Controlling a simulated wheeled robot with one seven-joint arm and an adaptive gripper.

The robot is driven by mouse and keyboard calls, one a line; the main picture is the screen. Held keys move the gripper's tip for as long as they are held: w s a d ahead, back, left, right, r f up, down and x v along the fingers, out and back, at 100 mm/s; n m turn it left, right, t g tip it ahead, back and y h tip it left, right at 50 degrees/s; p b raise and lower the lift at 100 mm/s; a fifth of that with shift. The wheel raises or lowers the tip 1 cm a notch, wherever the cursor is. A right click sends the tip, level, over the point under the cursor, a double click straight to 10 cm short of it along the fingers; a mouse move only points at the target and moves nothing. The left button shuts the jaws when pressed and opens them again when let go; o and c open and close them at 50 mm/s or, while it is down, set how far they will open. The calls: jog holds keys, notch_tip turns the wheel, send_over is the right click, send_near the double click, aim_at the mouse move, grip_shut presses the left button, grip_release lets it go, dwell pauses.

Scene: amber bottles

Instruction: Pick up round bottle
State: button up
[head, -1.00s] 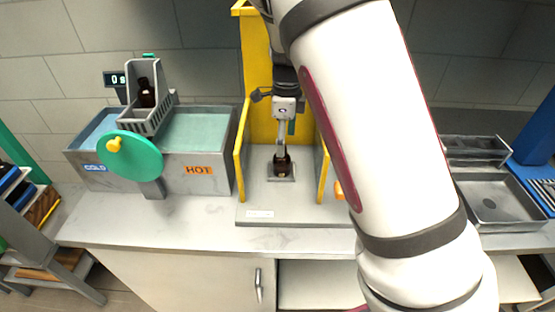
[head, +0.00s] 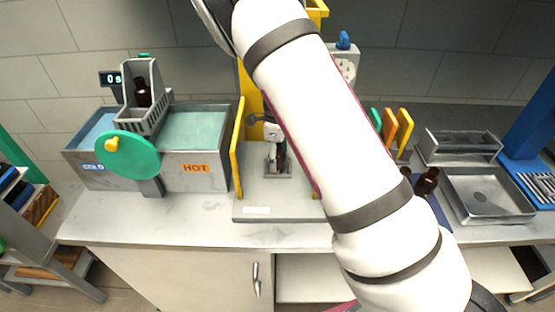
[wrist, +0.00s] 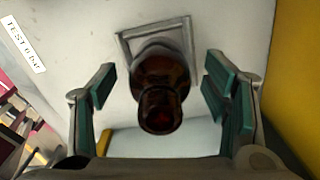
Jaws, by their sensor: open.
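An amber bottle (wrist: 162,85) with a rounded body stands on a small square framed plate (wrist: 184,37) in the wrist view, its cap end toward the camera. In the head view this bottle (head: 281,161) stands inside the yellow-framed station, partly hidden by my gripper and arm. My gripper (wrist: 160,84) is open, with one green-padded finger on each side of the bottle. A gap shows on both sides, so the pads appear apart from it.
Yellow side panels (head: 238,150) flank the station. Another amber bottle (head: 143,93) sits in the grey basket over the hot and cold baths (head: 199,135). More dark bottles (head: 427,181) stand at right, beside a metal tray (head: 487,196). My arm hides the station's right side.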

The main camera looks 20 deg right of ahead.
jog(key=c, duration=1.3)
